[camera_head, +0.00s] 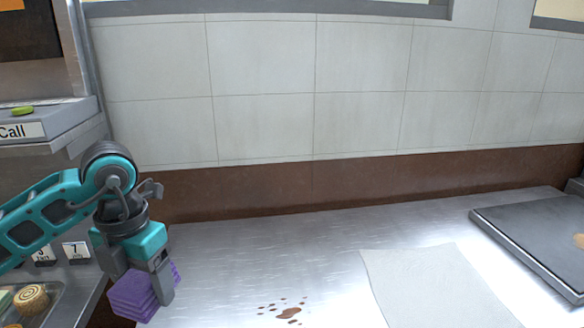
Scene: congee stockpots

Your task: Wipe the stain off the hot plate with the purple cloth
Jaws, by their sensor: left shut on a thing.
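My left gripper (139,283) is at the lower left of the head view, pointing down and shut on the purple cloth (134,296). The cloth looks like a thick, folded, ridged block between the fingers. It is at the left end of the metal counter; whether it touches the surface I cannot tell. A brown stain (289,313) of one larger blot and several small spots lies on the counter, to the right of the gripper. A dark grey hot plate (530,243) is at the right edge, with a tan patch (579,241) on it, partly cut off. My right gripper is not in view.
A pale flat sheet (430,285) lies on the metal counter (225,260) between stain and hot plate. A tiled wall (265,90) closes the back. At left are a shelf marked "Call" (20,131), number cards (76,250) and a food tray (65,295).

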